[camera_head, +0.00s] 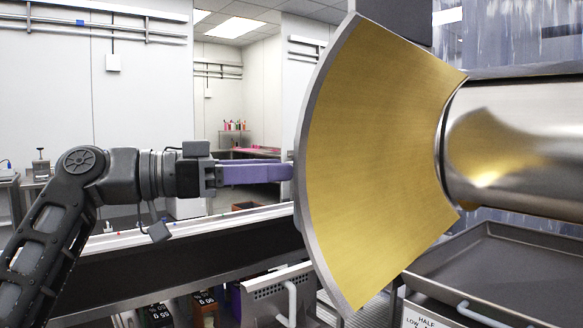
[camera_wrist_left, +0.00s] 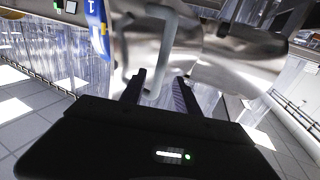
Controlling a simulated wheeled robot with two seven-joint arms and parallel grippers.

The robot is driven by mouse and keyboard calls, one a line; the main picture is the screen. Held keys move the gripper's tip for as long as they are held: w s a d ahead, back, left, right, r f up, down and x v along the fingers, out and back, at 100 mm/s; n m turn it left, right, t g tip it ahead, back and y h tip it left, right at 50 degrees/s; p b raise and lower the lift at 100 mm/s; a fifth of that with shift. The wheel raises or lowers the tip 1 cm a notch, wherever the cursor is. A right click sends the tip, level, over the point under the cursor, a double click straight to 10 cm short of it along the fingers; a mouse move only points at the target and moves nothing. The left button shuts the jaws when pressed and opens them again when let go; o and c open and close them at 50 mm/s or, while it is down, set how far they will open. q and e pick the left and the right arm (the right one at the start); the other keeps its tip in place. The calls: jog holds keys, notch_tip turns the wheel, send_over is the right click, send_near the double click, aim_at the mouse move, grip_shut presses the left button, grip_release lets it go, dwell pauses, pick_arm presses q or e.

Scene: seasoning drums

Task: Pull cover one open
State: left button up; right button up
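The cover (camera_head: 375,165) is a large fan-shaped panel with a gold inner face and a grey rim. It stands upright and swung out beside the shiny metal drum (camera_head: 525,140), its inner face toward my head camera. My left gripper (camera_head: 288,172) has purple fingers that reach the cover's left edge; their tips are partly hidden behind it. In the left wrist view, a grey bar handle (camera_wrist_left: 153,82) stands on the shiny outer face, with its near part between my two fingers. The fingers are apart, with a gap beside the bar. My right gripper is out of view.
A dark tray (camera_head: 500,265) lies below the drum at the right. A long dark conveyor or rail (camera_head: 180,262) runs behind the arm. A white perforated box with a handle (camera_head: 275,295) is below the cover. The left background is open room.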

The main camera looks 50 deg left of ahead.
pick_arm(q)
jog(key=v, duration=0.3)
dwell(0.6)
